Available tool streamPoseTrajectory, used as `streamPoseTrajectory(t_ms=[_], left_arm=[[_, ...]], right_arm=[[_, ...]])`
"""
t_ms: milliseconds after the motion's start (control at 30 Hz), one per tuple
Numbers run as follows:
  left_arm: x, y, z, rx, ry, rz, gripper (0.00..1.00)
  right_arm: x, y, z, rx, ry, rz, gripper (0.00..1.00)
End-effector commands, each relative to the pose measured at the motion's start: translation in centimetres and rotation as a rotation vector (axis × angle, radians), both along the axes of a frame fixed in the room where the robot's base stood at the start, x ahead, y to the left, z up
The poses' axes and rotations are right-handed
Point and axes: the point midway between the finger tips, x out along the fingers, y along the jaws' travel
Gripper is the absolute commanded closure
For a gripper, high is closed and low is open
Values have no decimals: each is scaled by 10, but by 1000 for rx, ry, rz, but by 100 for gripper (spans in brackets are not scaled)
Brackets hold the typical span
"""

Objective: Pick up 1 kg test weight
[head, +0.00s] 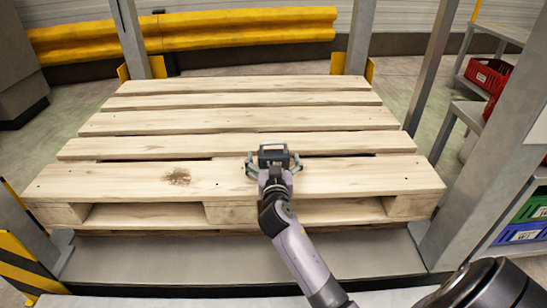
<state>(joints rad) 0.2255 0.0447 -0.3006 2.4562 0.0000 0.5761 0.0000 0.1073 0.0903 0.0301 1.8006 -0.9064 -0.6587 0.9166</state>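A small dark grey block-like object (272,152), which looks like the test weight, sits on the front part of the wooden pallet (120,183). My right gripper (273,160) reaches in from the lower right, with one finger at each side of this object. The fingers are spread about as wide as the object. I cannot tell whether they touch it or whether it is lifted. The gripper hides the object's near lower part. My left gripper is not in view.
The pallet's top is otherwise bare, with a brown stain (177,177) at the left and gaps between slats. Grey rack posts (131,40) stand around it. A yellow barrier (240,27) runs behind. Red (487,77), green and blue bins are on shelves at the right.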

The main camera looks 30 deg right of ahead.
Motion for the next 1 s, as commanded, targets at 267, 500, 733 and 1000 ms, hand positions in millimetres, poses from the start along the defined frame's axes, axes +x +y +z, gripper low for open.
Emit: streamPoseTrajectory(t_ms=[267, 500, 733, 1000], left_arm=[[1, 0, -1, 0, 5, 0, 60], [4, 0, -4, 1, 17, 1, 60], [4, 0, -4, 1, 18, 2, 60], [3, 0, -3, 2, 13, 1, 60]], right_arm=[[0, 0, 0, 0, 0, 0, 26], [0, 0, 0, 0, 0, 0, 42], [0, 0, 0, 0, 0, 0, 57], [0, 0, 0, 0, 0, 0, 75]])
